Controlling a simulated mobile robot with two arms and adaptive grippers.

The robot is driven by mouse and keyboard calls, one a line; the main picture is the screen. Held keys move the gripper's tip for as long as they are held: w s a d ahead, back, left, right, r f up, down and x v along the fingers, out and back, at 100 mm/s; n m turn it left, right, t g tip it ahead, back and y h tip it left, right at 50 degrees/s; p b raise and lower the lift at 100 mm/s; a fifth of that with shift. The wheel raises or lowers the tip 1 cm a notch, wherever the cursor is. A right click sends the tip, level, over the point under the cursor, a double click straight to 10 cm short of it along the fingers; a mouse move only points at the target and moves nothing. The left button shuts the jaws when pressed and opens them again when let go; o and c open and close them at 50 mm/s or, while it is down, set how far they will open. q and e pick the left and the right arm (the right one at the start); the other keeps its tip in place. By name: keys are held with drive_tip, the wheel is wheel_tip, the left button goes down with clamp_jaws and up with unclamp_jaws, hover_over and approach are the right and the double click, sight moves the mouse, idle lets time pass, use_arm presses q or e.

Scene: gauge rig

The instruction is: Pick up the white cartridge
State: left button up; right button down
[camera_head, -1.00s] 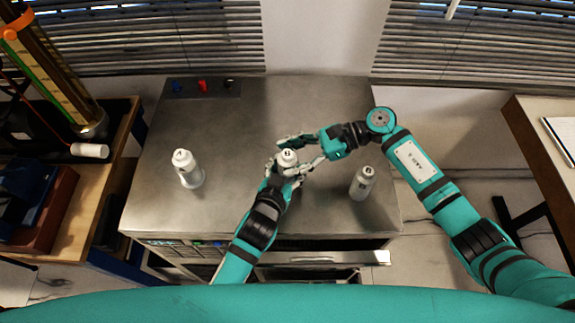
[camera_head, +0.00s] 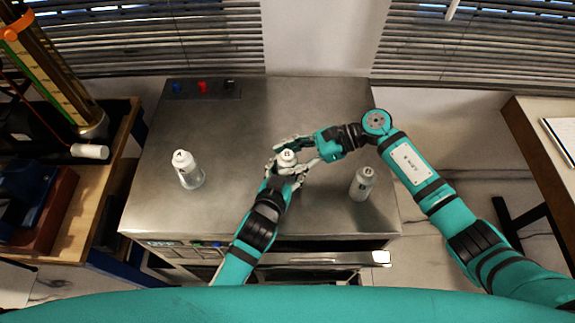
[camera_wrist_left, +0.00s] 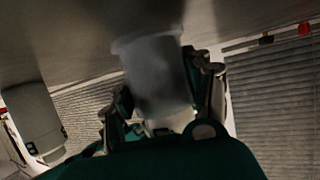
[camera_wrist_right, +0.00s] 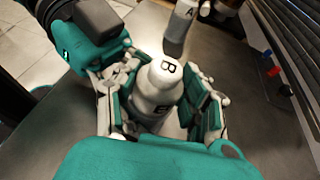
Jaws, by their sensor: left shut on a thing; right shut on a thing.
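The white cartridge marked B (camera_head: 287,157) stands upright near the middle of the steel bench top. My left gripper (camera_head: 283,172) comes from the near side and is shut on its body. My right gripper (camera_head: 304,154) comes from the right and is shut on the same cartridge. In the right wrist view, the cartridge (camera_wrist_right: 158,90) sits between both fingers with its lettered cap showing. In the left wrist view, its dim lower body (camera_wrist_left: 155,75) is between the fingers. Whether its base touches the bench cannot be told.
A white cartridge marked A (camera_head: 187,169) stands left on the bench (camera_head: 240,120). Another white cartridge (camera_head: 361,184) stands right, close to my right arm. A panel with blue, red and black knobs (camera_head: 202,88) is at the back left. The bench's back middle is clear.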

drive_tip(key=shift+f, duration=0.1)
wheel_tip(320, 180, up, 10)
drive_tip(key=shift+r, duration=0.1)
use_arm(q)
drive_tip(key=o, duration=1.2)
drive_tip(key=shift+s, duration=0.1)
drive_tip(key=v, duration=1.2)
